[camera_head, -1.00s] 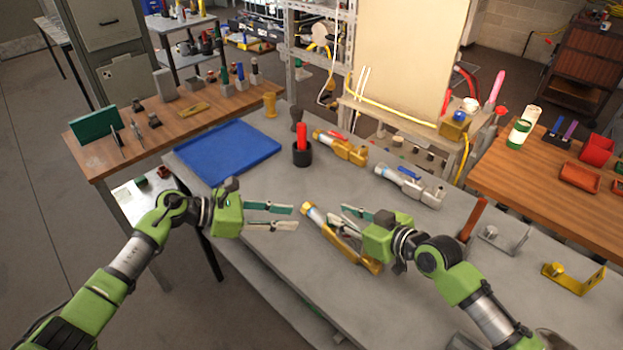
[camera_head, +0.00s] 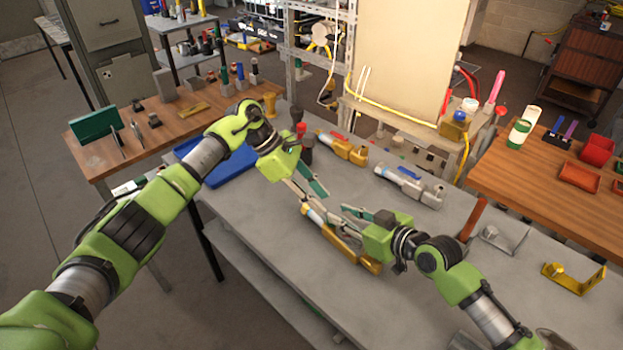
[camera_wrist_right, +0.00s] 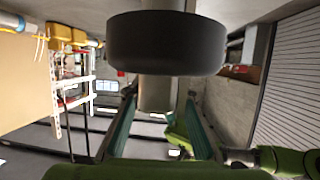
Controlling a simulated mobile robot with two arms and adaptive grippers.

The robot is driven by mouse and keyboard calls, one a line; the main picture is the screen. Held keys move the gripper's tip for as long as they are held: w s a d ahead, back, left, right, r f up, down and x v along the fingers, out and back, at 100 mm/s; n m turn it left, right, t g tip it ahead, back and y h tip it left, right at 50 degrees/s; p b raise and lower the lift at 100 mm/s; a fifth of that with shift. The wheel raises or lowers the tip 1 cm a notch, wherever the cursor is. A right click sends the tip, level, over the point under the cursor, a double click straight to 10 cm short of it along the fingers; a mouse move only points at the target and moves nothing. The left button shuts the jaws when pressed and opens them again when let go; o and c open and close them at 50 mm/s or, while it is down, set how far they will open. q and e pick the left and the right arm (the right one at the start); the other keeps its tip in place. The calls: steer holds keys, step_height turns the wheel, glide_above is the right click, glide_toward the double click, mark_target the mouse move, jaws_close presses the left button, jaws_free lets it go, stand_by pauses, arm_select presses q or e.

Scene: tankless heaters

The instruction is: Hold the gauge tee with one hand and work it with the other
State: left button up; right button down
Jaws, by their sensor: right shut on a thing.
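My right gripper (camera_head: 340,216) points left over the table. In the right wrist view a grey stem (camera_wrist_right: 158,92) with a wide dark round part (camera_wrist_right: 165,43) stands between its fingers; I take this as the gauge tee. In the head view the tee is hard to make out against the gripper. My left gripper (camera_head: 319,203) reaches down and right with its fingers apart, its tips close to the right gripper's tips. Nothing clear shows between the left fingers.
A brass-coloured fitting (camera_head: 362,263) lies under both grippers on the grey table (camera_head: 300,265). A brass fitting (camera_head: 345,150) and a grey fitting (camera_head: 410,187) lie behind. The table's front part is clear.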

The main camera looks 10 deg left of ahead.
arm_select(q)
steer(key=shift+w+a+r+m+y, duration=0.1)
steer(key=shift+w+a+r+y, duration=0.15)
steer(key=shift+r+y, duration=0.3)
steer(key=shift+w+a+r+m+y, duration=0.1)
steer(key=shift+w+a+r+y, duration=0.25)
steer(key=shift+r, duration=0.4)
steer(key=shift+w+a+r+m+y, duration=0.1)
steer(key=shift+w+a+r+y, duration=0.1)
steer(key=shift+r+y, duration=0.4)
steer(key=n+h, duration=0.1)
steer(key=h, duration=0.4)
glide_above(324, 227)
steer(key=s+a, duration=0.1)
step_height(324, 227, down, 4)
steer(key=s+a+f+n+t+h, duration=0.35)
steer(key=a+n+t, duration=0.2)
steer(key=a, duration=0.35)
steer(key=shift+y, duration=0.35)
steer(key=x, duration=1.2)
steer(key=shift+w+r, duration=0.1)
steer(key=shift+c, duration=0.3)
jaws_close()
